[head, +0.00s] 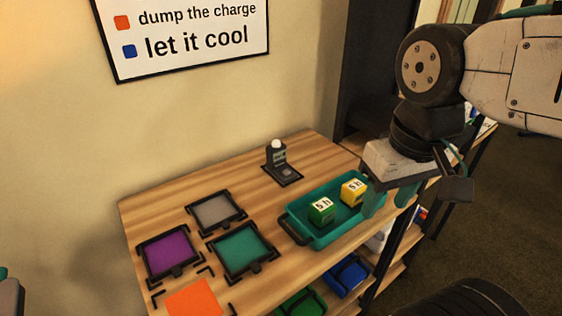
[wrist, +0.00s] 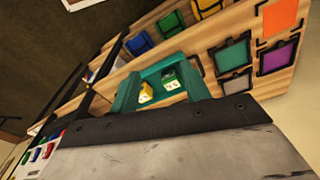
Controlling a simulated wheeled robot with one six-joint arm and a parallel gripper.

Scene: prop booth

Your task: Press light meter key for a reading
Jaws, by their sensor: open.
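The light meter (head: 278,158) is a small dark grey device with a white dome on top. It stands upright at the back of the wooden table (head: 310,148), on a dark base with a small pale round spot at its front, which may be the key. I cannot make out the meter in the wrist view. My gripper (head: 389,204) is open, with teal fingers, above the right end of the teal tray, to the right of the meter and apart from it. In the wrist view the open fingers (wrist: 160,84) frame part of the tray.
The teal tray (head: 291,222) holds a green block (head: 321,212) and a yellow block (head: 354,192). Framed grey (head: 215,211), purple (head: 168,254) and teal (head: 241,251) pads and an orange pad (head: 194,299) lie left.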

